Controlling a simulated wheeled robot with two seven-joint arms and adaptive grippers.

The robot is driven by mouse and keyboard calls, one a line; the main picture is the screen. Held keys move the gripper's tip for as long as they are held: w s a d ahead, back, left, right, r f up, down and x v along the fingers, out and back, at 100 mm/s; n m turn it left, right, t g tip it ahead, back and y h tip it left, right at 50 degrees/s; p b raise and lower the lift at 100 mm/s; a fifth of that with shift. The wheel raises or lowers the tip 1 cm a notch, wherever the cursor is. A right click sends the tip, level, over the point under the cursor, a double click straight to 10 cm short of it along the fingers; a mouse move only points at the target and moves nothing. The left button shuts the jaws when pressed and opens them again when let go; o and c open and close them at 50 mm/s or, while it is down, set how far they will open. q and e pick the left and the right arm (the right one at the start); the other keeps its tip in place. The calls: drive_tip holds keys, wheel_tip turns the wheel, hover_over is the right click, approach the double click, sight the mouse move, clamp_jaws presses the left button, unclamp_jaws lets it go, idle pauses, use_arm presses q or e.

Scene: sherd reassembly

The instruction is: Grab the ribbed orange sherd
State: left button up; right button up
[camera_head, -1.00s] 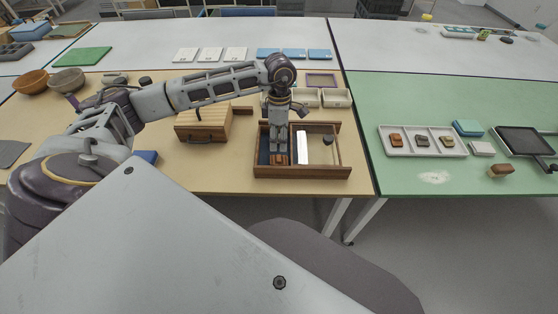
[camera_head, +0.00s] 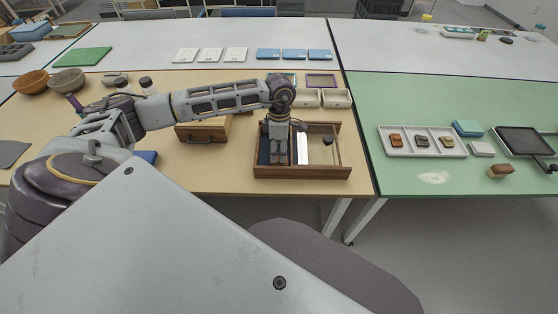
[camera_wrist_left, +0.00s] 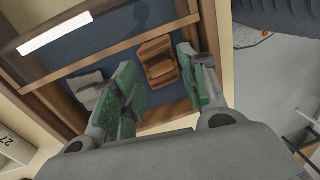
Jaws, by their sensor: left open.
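The ribbed orange sherd (camera_wrist_left: 158,62) lies on the blue lining of a wooden tray (camera_head: 315,172) in the left wrist view. It is between the spread green-padded fingers of my left gripper (camera_wrist_left: 156,78). Both fingers look apart from it, though contact is hard to judge from this angle. A grey sherd (camera_wrist_left: 86,90) lies in the same tray, just outside the other finger. My right gripper is not in view.
A white strip (camera_head: 302,149) and a dark round piece (camera_head: 327,141) are in the tray, right of my gripper. A wooden box (camera_head: 203,130) stands close on the left. The tray's raised walls surround the gripper.

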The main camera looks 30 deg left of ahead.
use_arm(q)
wheel_tip(320, 180, down, 3)
drive_tip(key=shift+s+d+r, duration=0.1)
drive_tip(key=shift+s+r, duration=0.05)
drive_tip(key=shift+r, duration=0.05)
drive_tip(key=shift+f, duration=0.15)
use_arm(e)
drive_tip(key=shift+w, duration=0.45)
